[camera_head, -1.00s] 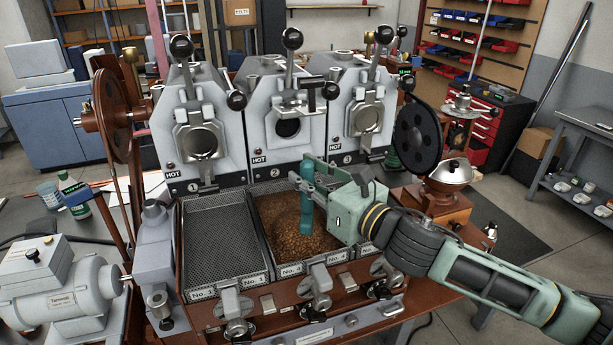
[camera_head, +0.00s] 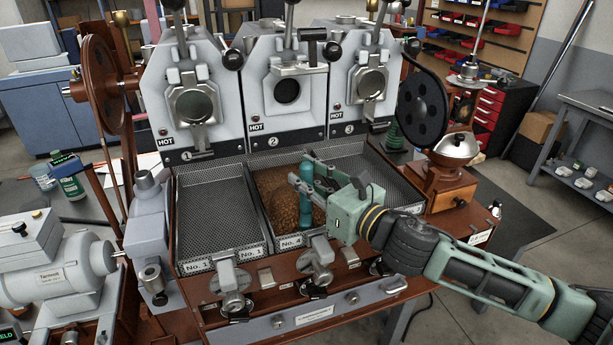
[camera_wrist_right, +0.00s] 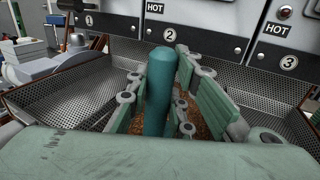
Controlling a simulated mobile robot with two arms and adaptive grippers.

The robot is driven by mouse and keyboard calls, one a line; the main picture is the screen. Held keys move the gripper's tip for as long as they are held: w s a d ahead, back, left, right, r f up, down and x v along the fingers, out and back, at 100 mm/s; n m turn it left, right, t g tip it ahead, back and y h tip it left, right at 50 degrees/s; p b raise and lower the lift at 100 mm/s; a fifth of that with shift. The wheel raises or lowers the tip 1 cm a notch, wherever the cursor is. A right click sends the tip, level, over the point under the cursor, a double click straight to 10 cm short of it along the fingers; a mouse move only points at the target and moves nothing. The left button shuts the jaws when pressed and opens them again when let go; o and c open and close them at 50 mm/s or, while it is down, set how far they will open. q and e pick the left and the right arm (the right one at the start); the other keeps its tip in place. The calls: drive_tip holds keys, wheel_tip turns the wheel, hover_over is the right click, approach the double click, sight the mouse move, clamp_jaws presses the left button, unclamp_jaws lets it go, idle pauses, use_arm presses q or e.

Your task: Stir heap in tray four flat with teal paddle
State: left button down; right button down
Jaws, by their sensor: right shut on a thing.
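The teal paddle (camera_head: 305,198) stands roughly upright in the middle tray (camera_head: 257,222), its lower end down at the brown beans (camera_head: 276,190). The tray's small front label seems to read No. 4. My right gripper (camera_head: 304,175) is shut on the paddle's upper part, with its arm coming in from the right. In the right wrist view the paddle (camera_wrist_right: 159,92) rises between the green finger pads, and brown beans show behind and beside it. The gripper hides the right part of the beans, so their evenness there cannot be told. My left gripper is out of view.
The left mesh tray (camera_head: 212,225) and right mesh tray (camera_head: 352,163) look empty. Roaster fronts marked HOT (camera_head: 287,95) rise behind the trays. Metal latches (camera_head: 320,255) line the front edge. A grinder (camera_head: 452,165) stands close on the right.

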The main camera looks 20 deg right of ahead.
drive_tip(key=shift+f, duration=0.3)
drive_tip(key=shift+d, duration=0.2)
drive_tip(key=d+b, duration=0.1)
drive_tip(key=d, duration=0.3)
drive_tip(key=shift+w+d, duration=0.1)
drive_tip(key=shift+d, duration=0.15)
drive_tip(key=shift+a+r, duration=0.1)
drive_tip(key=a+p, duration=0.4)
drive_tip(key=a, duration=0.5)
drive_tip(key=shift+s+a+p, duration=0.2)
drive_tip(key=shift+a+p, duration=0.15)
